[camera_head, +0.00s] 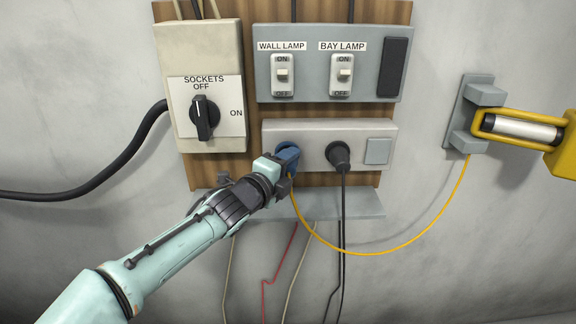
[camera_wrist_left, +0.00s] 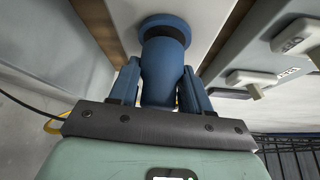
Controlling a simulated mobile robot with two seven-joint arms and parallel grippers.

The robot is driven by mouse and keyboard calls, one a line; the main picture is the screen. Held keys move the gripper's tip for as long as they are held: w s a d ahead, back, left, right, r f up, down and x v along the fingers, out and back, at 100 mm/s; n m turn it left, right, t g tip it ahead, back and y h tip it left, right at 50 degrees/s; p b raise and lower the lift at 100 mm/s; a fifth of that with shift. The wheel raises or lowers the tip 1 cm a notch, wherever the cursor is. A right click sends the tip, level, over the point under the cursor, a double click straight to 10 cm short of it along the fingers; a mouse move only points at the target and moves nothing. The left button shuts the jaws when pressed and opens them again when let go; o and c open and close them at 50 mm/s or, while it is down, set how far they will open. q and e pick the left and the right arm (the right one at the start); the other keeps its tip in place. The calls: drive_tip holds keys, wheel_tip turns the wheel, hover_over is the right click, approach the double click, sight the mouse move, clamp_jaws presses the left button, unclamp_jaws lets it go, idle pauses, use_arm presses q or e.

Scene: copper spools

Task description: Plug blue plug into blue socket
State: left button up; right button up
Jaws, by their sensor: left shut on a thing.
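My left gripper (camera_head: 284,172) reaches up from the lower left and is shut on the blue plug (camera_head: 291,154). In the left wrist view the plug (camera_wrist_left: 161,70) stands between the two fingers, in line with the blue socket (camera_wrist_left: 165,20). A dark band lies between the plug body and the socket's blue rim; I cannot tell how deep the plug sits. In the head view the socket (camera_head: 286,145) is at the left end of the grey socket box, partly covered by the plug. My right gripper is not in view.
A black plug (camera_head: 338,154) sits in the socket to the right. A yellow cable (camera_head: 385,252) hangs from the blue plug toward a yellow lamp (camera_head: 520,128) on a wall bracket. The rotary switch (camera_head: 205,117) is at OFF. A grey shelf (camera_head: 345,205) runs below.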

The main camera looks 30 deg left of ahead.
use_arm(q)
drive_tip(key=shift+w+a+p, duration=0.3)
drive_tip(key=shift+w, duration=0.15)
drive_tip(key=o, duration=1)
drive_tip(key=shift+o, duration=0.2)
drive_tip(key=shift+s, duration=0.35)
drive_tip(key=s+r+p, duration=0.1)
drive_tip(key=s+p, duration=0.1)
drive_tip(key=s, duration=1)
drive_tip(key=shift+s, duration=0.3)
drive_tip(key=shift+a, duration=0.1)
